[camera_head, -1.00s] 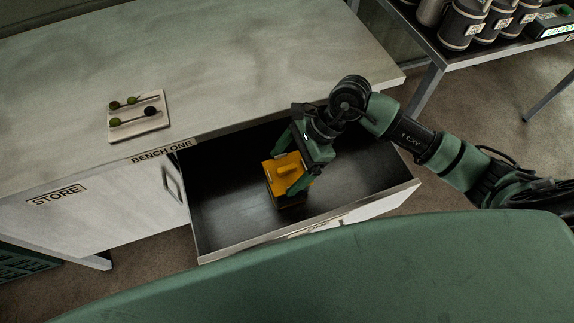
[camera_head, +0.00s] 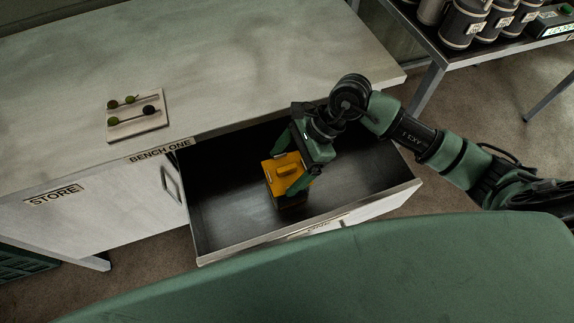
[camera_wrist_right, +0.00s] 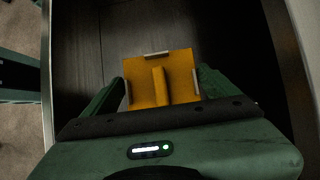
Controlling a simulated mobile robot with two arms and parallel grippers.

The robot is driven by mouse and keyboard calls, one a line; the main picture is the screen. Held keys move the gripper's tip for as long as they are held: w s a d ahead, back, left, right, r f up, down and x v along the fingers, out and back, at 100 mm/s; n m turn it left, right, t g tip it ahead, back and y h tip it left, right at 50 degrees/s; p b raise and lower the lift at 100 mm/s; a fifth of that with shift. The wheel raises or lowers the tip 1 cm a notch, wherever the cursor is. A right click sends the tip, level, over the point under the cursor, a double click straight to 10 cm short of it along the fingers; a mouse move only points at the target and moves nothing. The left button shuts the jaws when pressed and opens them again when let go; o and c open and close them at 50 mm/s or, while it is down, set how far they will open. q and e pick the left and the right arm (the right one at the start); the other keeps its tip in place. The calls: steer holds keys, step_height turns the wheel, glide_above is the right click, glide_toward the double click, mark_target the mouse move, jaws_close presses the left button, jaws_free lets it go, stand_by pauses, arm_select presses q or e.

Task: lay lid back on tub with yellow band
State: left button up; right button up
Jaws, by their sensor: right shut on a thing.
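A square orange-yellow lid (camera_head: 286,169) with a raised ridge handle is inside the open drawer, held between the fingers of my right gripper (camera_head: 291,168). A dark body (camera_head: 292,201) shows below it; I cannot tell whether it is a tub or shadow, nor whether the lid touches it. In the right wrist view the lid (camera_wrist_right: 161,82) sits level between the two green fingers (camera_wrist_right: 160,92), with pale tabs on its edges. No yellow band can be made out. My left gripper is not in view.
The drawer (camera_head: 228,228) is pulled out of the white bench (camera_head: 230,60), with bare floor around the lid. A small tray (camera_head: 137,127) with several olive-like balls lies on the bench top. Dark canisters (camera_head: 462,25) stand on a rack at the upper right.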

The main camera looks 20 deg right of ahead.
stand_by(0.3)
steer(key=o, duration=1.1)
steer(key=shift+r+p, duration=1.9)
steer(key=shift+r, duration=1.6)
